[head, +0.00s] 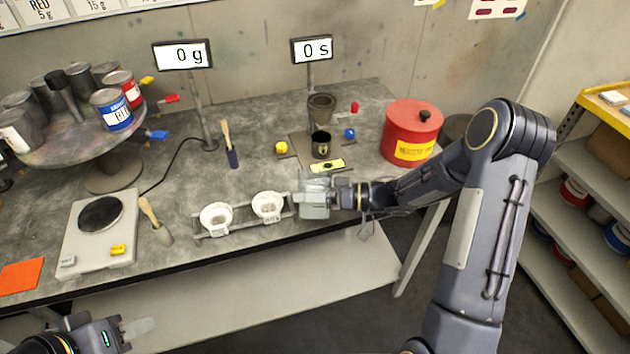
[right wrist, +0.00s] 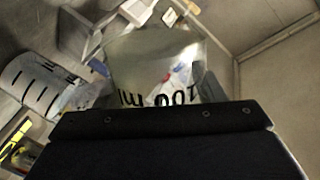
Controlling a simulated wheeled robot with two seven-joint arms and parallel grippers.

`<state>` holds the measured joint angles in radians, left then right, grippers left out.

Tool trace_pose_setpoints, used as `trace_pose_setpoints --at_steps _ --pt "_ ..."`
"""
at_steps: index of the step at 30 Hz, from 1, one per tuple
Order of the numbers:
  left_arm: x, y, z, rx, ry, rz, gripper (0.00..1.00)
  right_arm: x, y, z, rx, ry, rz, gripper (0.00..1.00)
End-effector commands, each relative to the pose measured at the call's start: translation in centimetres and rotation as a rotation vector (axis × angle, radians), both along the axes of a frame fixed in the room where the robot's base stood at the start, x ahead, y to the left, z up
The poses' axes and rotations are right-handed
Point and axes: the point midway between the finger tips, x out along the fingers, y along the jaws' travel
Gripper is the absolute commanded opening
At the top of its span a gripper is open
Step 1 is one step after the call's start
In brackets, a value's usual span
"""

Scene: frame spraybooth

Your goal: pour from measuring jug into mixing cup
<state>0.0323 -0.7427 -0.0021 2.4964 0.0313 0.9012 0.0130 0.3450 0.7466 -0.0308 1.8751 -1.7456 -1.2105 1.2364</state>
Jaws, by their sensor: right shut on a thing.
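My right gripper (head: 318,198) is shut on the measuring jug, a clear vessel (head: 316,181) at the table's front edge. In the right wrist view the jug (right wrist: 150,65) fills the middle, with a "100 ml" print; its contents are unclear. I cannot tell which one is the mixing cup. My left gripper (head: 130,334) is at the bottom left, away from the cups; its finger gap is unclear.
A scale (head: 98,238) and a brush (head: 155,222) are left of the rack. A red waste can (head: 411,132) stands back right. A round stand (head: 70,140) bears paint tins. Displays (head: 182,54) and (head: 312,49) read 0 g and 0 s.

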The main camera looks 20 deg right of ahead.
Motion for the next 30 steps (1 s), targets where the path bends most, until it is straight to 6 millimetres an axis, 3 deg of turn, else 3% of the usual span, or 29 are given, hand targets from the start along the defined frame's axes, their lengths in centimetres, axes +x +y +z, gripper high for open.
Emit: trace_pose_setpoints --at_steps 15,30 --pt "0.0 0.0 -3.3 0.0 0.0 0.0 0.36 -0.7 0.2 -0.1 -0.068 -0.239 0.001 0.36" --pt "0.0 0.0 -3.7 0.0 0.0 0.0 0.36 -0.9 0.2 0.1 -0.083 -0.288 0.0 0.36"
